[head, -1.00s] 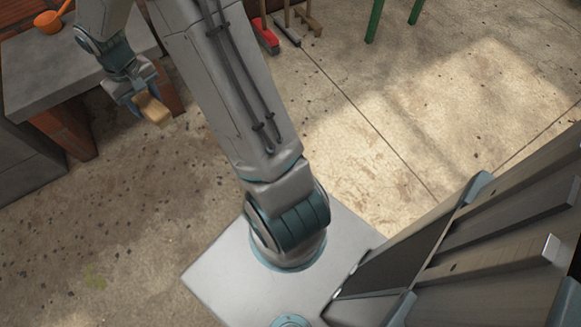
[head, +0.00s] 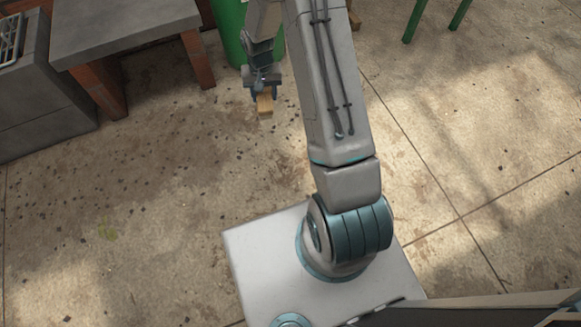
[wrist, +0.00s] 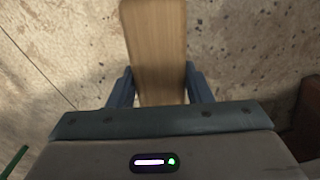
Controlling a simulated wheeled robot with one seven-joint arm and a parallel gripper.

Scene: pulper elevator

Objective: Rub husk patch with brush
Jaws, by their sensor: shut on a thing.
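My gripper (head: 263,90) is shut on a light wooden block, which looks like the brush (head: 264,104). It holds the brush above the floor, in front of the stone-topped table. In the wrist view the brush (wrist: 157,50) sticks out between the two blue fingers of my gripper (wrist: 158,90). Its bristles do not show.
A stone-topped table (head: 125,25) on brick legs stands at the upper left, beside a grey block (head: 45,108). A green bin (head: 232,35) stands behind my arm. Green legs (head: 415,20) show at the upper right. Dark specks dot the floor, which is mostly clear.

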